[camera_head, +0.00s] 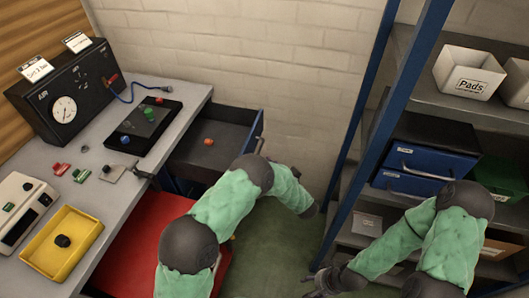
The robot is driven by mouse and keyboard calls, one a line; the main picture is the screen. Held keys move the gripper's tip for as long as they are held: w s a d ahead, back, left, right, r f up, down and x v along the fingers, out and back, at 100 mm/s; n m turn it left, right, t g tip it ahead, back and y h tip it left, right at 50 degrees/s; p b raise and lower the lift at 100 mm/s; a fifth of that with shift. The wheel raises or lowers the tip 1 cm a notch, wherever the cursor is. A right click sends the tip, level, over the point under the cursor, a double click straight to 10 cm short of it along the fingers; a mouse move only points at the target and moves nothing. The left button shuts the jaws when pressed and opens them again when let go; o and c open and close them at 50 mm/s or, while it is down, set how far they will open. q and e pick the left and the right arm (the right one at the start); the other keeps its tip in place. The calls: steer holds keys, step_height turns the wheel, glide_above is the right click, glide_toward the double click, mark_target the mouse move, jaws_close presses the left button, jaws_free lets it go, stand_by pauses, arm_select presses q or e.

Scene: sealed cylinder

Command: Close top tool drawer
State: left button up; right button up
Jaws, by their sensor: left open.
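The top tool drawer (212,125) stands pulled out from under the right side of the workbench. It has a dark inside, a blue front edge and a small orange-red item (209,141) in it. My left arm reaches up in front of the drawer. My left gripper (264,148) is open beside the drawer's front panel, mostly hidden behind my green sleeve. I cannot tell whether it touches the panel. My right gripper (314,283) is low at the bottom, near the foot of the shelf, away from the drawer. Its jaw state is unclear.
The workbench (100,190) holds a black gauge box (65,90), a dark button panel (145,128) and a yellow tray (62,243). A red surface (140,235) lies below it. A blue-post shelf (385,110) with bins stands right. Green floor (285,245) shows between.

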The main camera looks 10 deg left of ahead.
arm_select(q)
steer(key=b+x, duration=0.2)
steer(key=x, duration=0.7)
steer(key=shift+b, duration=0.35)
steer(key=shift+w+a+f, duration=0.1)
jaws_close()
